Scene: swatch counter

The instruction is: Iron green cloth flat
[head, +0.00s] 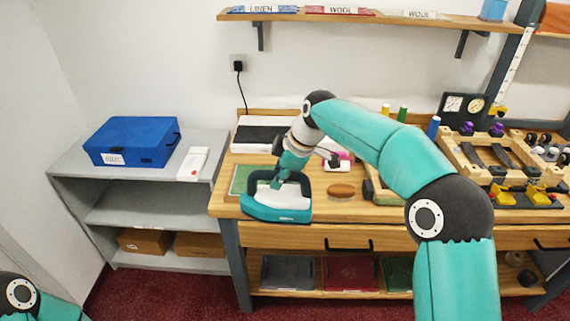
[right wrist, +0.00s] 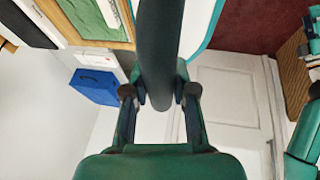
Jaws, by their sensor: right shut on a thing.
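The iron (head: 290,211) is teal and white with a dark handle. It is at the front left edge of the wooden bench in the head view. My right gripper (head: 279,181) is shut on the iron's handle, which fills the middle of the right wrist view (right wrist: 160,45). The green cloth (head: 239,179) lies at the bench's left end, behind and left of the iron, partly hidden by it. The cloth also shows at the top left of the right wrist view (right wrist: 88,17). I cannot tell whether the iron touches the bench. My left gripper is out of view.
A blue box (head: 132,141) and a white packet (head: 193,163) sit on the grey shelf unit to the left. A brown oval brush-like item (head: 341,191) lies right of the iron. A black-and-white case (head: 262,137) stands behind. Wooden fixtures (head: 480,160) crowd the right.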

